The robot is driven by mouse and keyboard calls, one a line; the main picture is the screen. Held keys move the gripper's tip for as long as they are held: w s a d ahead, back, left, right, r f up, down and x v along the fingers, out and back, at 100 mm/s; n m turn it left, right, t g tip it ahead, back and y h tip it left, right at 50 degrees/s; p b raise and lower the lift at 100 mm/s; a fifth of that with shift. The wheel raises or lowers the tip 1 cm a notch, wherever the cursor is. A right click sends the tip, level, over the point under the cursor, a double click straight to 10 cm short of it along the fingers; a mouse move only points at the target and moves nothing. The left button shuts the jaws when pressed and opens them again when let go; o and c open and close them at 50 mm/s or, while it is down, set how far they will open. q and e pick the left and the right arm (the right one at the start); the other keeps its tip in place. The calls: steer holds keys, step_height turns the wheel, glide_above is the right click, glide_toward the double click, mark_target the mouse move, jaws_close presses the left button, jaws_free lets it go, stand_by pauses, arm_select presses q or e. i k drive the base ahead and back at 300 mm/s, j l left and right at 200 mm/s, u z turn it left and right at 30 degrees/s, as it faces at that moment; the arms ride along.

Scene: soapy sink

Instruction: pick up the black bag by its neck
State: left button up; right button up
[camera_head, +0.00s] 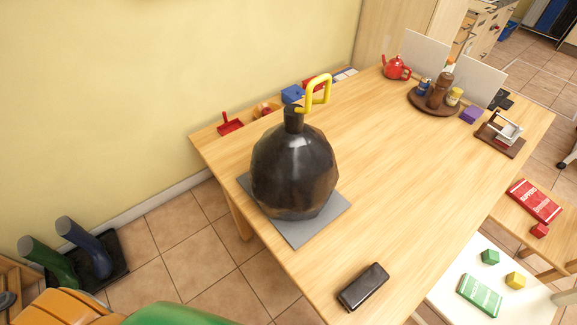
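The black bag (293,170) stands upright on a grey mat (320,223) at the near left part of the wooden table. It is dark, glossy and round-bodied, narrowing to a short upright neck (293,118) at the top. A yellow loop handle (326,90) shows right beside the top of the neck; I cannot tell whether it touches the bag. Neither of my grippers is in view, and nothing of mine is seen at the neck.
A black case (363,287) lies near the table's front edge. Along the wall edge are a red scoop (229,124) and a blue block (292,94). A red teapot (397,68) and a round tray (433,112) stand farther back. The table's middle is clear.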

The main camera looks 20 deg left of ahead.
mark_target(294, 172)
steer(key=k+l, duration=0.1)
steer(key=l, duration=0.2)
steer(key=k+l+u, duration=0.15)
steer(key=l, duration=0.5)
steer(key=i+l+u, duration=0.1)
steer(key=l+u, duration=0.2)
steer(key=l, duration=0.85)
